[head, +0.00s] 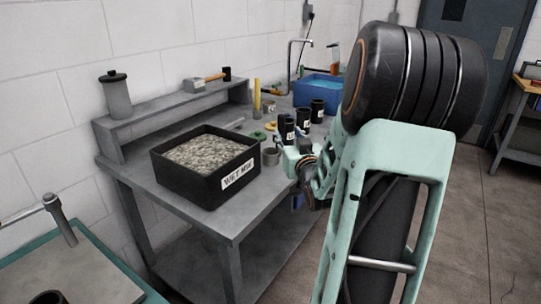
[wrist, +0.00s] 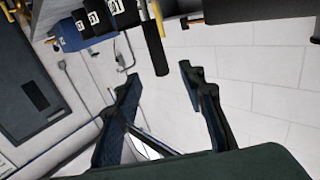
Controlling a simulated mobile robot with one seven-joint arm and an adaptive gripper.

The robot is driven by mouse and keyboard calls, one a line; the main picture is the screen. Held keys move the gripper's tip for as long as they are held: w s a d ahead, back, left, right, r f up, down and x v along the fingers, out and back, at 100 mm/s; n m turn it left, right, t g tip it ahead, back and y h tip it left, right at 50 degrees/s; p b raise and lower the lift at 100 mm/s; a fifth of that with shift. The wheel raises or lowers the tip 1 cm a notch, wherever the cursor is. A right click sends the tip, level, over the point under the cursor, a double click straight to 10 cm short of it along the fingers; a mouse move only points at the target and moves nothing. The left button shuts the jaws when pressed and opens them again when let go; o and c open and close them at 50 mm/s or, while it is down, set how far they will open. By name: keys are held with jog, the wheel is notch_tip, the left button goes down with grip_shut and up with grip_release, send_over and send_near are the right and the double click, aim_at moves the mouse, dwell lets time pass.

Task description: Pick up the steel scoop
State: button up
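I cannot clearly make out a steel scoop. A flat grey piece (head: 236,123) lies on the bench behind the black tub in the head view; it is too small to identify. A small grey cup (head: 271,157) stands right of the tub. My gripper (head: 304,170) is at the bench's right edge, partly hidden by my own arm. In the wrist view my gripper (wrist: 160,78) has its two fingers spread apart with only pale wall visible between them. A dark upright rod (wrist: 153,45) shows beyond the fingertips; I cannot tell what it belongs to.
The black tub of grey mix (head: 205,181), labelled WET MIX, fills the bench's front left. Several black labelled jars (head: 317,108) and a blue basin (head: 320,88) stand farther back.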

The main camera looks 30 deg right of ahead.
aim_at(282, 125)
jog(key=x, duration=0.9)
jog(key=shift+w+d+f, duration=0.1)
jog(key=shift+f, duration=0.1)
jog(key=shift+c, duration=0.3)
grip_shut()
